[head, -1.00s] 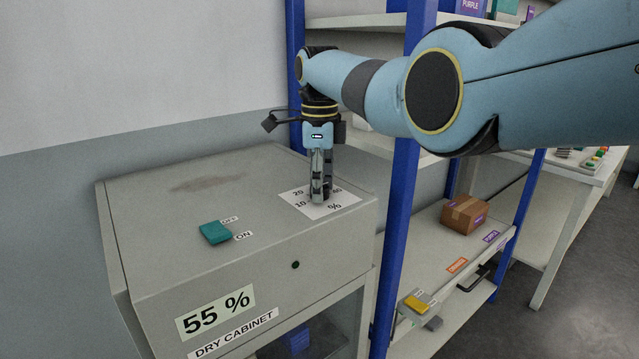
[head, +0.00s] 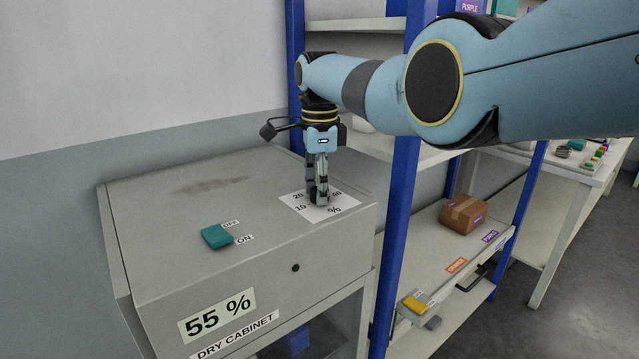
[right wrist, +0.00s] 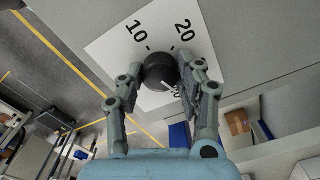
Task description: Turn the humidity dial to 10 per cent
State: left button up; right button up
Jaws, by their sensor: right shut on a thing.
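The humidity dial (right wrist: 160,72) is a dark round knob on a white scale card (right wrist: 117,48) on top of the dry cabinet (head: 160,255). The marks 10 and 20 show beside the dial in the right wrist view, and a pale pointer mark shows on the side of the dial away from them. My right gripper (head: 318,198) points straight down over the card, its fingers shut on the dial from both sides. In the head view the fingers hide most of the dial. The cabinet's display (head: 217,314) reads 55 %. My left gripper is not in view.
A teal ON/OFF switch (head: 216,236) sits on the cabinet top, left of the card. A blue rack post (head: 402,190) stands close to the cabinet's right side. A cardboard box (head: 464,214) lies on the rack's shelf.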

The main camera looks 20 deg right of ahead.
jog(key=n, duration=0.3)
jog(key=shift+n+p, duration=0.4)
jog(key=n, duration=0.9)
jog(key=shift+p, duration=0.4)
jog(key=n, duration=0.3)
jog(key=shift+n, duration=0.3)
jog(key=n, duration=0.4)
jog(key=shift+n, duration=0.3)
jog(key=n, duration=0.3)
jog(key=shift+n, duration=0.3)
jog(key=n, duration=0.4)
jog(key=shift+n, duration=1.8)
